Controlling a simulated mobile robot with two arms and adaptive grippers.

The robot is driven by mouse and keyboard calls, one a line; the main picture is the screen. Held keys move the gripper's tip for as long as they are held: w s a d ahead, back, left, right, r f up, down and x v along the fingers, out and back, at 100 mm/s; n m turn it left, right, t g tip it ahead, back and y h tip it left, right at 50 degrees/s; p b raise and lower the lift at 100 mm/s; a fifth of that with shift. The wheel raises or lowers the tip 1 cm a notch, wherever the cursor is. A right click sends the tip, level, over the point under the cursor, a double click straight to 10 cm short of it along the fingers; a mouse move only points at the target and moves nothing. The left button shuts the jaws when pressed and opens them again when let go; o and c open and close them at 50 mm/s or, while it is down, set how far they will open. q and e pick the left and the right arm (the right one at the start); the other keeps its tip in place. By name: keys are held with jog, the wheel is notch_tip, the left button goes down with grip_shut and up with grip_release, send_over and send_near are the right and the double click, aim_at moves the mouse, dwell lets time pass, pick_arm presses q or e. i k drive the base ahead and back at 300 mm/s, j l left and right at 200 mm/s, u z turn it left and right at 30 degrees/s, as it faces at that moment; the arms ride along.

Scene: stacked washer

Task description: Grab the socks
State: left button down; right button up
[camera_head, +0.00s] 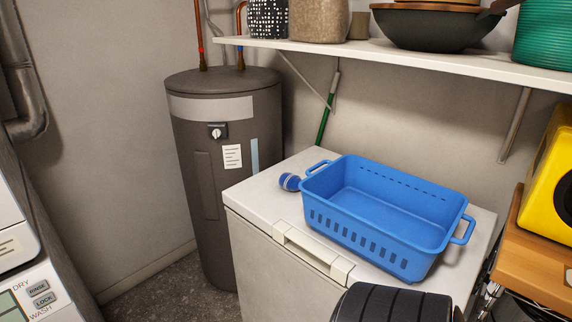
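A small rounded blue bundle with pale bands (290,182), which looks like rolled-up socks, lies on the white top of a chest-like appliance (262,192). It sits just left of a blue plastic basket (385,205), close to the basket's left handle. I cannot tell whether the bundle touches the basket. The visible inside of the basket looks empty. Neither of my grippers shows in the head view.
A grey water heater (225,150) stands behind and left of the appliance. A white wall shelf (420,60) holding a dark wok (430,28) overhangs the back. A yellow object (545,170) sits on a wooden surface (530,255) at right. The appliance's left front top is clear.

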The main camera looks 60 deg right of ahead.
aim_at(288, 181)
jog(key=z, duration=1.95)
jog(key=k+l, duration=0.05)
jog(key=k, duration=0.05)
